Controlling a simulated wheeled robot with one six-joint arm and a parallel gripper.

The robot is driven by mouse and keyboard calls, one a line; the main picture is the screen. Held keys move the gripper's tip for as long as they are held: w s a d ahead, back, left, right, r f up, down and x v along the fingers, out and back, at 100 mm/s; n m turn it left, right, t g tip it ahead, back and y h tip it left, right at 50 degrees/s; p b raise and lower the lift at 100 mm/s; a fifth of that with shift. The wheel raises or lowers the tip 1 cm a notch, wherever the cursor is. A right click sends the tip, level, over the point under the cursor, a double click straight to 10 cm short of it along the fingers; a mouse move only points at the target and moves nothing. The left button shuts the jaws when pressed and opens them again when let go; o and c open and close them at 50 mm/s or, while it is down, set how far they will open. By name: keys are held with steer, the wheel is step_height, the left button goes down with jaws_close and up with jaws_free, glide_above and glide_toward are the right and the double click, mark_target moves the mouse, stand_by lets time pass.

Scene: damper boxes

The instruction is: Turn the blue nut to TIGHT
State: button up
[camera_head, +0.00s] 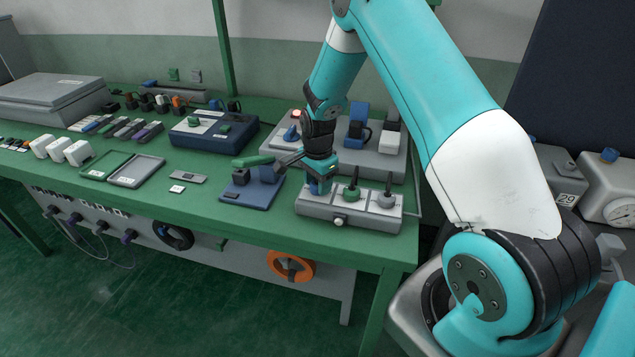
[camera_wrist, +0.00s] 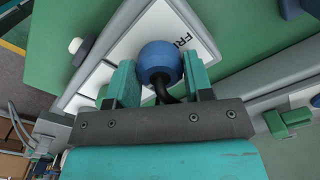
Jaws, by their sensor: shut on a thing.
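The blue nut (camera_wrist: 160,62) is a round blue knob with a dark stem below it. It sits between the two teal fingers of my gripper (camera_wrist: 158,82), which is shut on it. In the head view the blue nut (camera_head: 317,188) shows under my gripper (camera_head: 320,178), at the left end of a grey box (camera_head: 365,222). A white label (camera_wrist: 188,35) starting with "FR" lies beside the nut; the rest of its text is hidden. No TIGHT mark can be read, and I cannot tell the nut's turn angle.
A blue stand with a green handle (camera_head: 254,160) is close on the left. Another grey box with a blue lever (camera_head: 358,115) stands behind.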

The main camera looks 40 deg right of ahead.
steer(key=o, duration=0.9)
steer(key=shift+o, duration=0.2)
step_height(320, 180, up, 18)
steer(key=b, duration=0.2)
steer(key=shift+f, duration=0.25)
steer(key=shift+s, duration=0.1)
steer(key=s+a+r+n+y, duration=0.1)
steer(key=s+a+r+n, duration=0.2)
steer(key=s+a+n, duration=0.4)
steer(key=s+a+r+n+y, duration=0.1)
steer(key=s+a+r+n, duration=0.4)
steer(key=a, duration=0.4)
steer(key=s+a+n+y, duration=0.1)
steer(key=s+a+n, duration=0.3)
steer(key=s+n, duration=0.2)
steer(key=s+a+n+y, duration=0.1)
steer(key=s+a+n, duration=0.3)
steer(key=s, duration=0.6)
steer(key=shift+a+f+n, duration=0.2)
steer(key=shift+f+n, duration=0.05)
steer(key=shift+n, duration=0.95)
